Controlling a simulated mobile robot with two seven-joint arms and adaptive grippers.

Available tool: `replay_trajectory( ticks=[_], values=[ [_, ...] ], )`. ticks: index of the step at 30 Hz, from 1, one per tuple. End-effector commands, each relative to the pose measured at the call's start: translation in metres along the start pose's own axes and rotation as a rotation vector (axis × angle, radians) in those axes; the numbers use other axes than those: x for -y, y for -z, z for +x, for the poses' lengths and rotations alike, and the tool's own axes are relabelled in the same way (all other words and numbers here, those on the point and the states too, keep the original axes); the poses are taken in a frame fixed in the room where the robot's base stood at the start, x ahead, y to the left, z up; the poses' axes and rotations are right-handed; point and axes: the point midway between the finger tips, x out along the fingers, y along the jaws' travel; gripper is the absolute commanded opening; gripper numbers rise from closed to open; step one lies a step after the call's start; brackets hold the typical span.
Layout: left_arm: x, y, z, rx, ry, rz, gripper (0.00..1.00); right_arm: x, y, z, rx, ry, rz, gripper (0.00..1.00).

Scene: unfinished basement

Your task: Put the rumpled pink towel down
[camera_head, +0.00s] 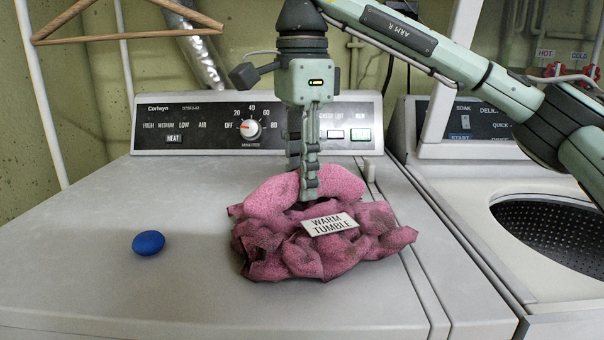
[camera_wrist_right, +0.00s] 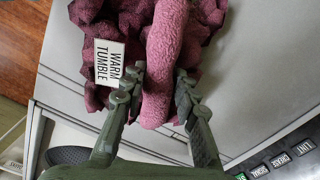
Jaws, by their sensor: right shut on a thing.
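The rumpled pink towel (camera_head: 285,258) sits in a heap on top of the dryer (camera_head: 90,270), near its right side. A white tag reading "WARM TUMBLE" (camera_head: 330,224) lies on its front. My right gripper (camera_head: 309,190) points straight down from above and is shut on a raised fold of the towel. In the right wrist view the two fingers (camera_wrist_right: 158,88) pinch that thick pink fold (camera_wrist_right: 165,45) between them. The towel's underside is hidden, but the heap appears to rest on the dryer top. My left gripper is not in view.
A blue rounded object (camera_head: 148,242) lies on the dryer top left of the towel. The control panel (camera_head: 180,125) stands behind. An open washer (camera_head: 480,190) with a perforated drum (camera_head: 560,235) is at the right. A wooden hanger (camera_head: 130,33) hangs upper left. The dryer's left top is mostly clear.

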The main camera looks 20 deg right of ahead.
Motion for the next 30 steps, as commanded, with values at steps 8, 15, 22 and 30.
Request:
replay_trajectory(
  ticks=[8, 15, 22, 30],
  values=[
    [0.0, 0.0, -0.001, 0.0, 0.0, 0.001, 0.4, 0.0, 0.0, 0.002, 0.0, 0.0, 0.0, 0.41],
    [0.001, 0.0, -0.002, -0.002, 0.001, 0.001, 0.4, 0.0, 0.0, 0.002, 0.0, -0.001, 0.0, 0.5],
    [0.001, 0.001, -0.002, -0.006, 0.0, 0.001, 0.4, 0.0, 0.0, -0.007, 0.0, 0.001, 0.001, 0.5],
    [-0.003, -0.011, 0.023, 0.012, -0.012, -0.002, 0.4, 0.001, 0.0, -0.062, -0.002, 0.004, 0.002, 0.5]
  ],
)
